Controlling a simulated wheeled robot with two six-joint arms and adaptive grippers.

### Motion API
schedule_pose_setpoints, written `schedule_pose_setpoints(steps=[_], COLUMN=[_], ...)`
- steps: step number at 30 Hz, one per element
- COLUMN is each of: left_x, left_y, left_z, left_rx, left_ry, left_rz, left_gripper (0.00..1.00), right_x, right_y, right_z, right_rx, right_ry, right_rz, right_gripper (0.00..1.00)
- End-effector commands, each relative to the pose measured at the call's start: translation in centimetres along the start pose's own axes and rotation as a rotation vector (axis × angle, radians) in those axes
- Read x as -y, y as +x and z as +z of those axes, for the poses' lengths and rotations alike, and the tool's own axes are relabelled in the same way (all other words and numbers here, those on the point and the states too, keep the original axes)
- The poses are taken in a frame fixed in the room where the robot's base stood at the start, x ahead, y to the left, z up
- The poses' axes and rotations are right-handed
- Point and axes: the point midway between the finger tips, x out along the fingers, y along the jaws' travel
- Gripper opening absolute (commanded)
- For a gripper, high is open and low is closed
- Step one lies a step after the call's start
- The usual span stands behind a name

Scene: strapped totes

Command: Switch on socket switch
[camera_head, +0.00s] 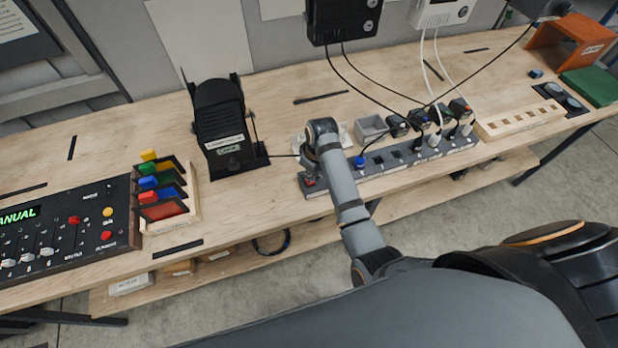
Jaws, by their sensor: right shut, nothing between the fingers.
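A long grey socket strip (400,160) lies along the front of the wooden bench, with several plugs in it. A small red switch (309,181) shows at its left end. My right arm reaches over that end from the lower right. My right gripper (309,163) is shut and empty, pointing down close to the red switch; its wrist hides part of it. I cannot tell whether the fingertips touch the switch or which way the switch is set. My left gripper is not in view.
A black device (219,120) stands left of the strip. Colored blocks (160,185) in a rack and a control panel (65,235) are further left. A wooden slotted block (520,120) sits right of the strip. Black and white cables hang down to the plugs.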

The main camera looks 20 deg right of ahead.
Motion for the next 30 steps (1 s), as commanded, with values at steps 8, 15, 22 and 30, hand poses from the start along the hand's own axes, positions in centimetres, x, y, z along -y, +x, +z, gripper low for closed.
schedule_pose_setpoints(steps=[8, 15, 22, 30], left_x=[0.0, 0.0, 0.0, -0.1], left_y=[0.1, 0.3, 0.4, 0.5], left_z=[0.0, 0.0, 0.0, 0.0], left_rx=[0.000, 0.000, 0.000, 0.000], left_ry=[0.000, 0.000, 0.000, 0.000], left_rz=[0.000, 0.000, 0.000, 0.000], left_gripper=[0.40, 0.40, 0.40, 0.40], right_x=[0.0, 0.0, 0.0, 0.0], right_y=[0.4, 0.7, 1.1, 1.5], right_z=[0.1, 0.1, 0.2, 0.2], right_rx=[0.000, 0.001, 0.001, 0.000], right_ry=[0.000, 0.000, 0.000, 0.000], right_rz=[0.000, 0.000, 0.000, 0.000], right_gripper=[0.00, 0.00, 0.00, 0.00])
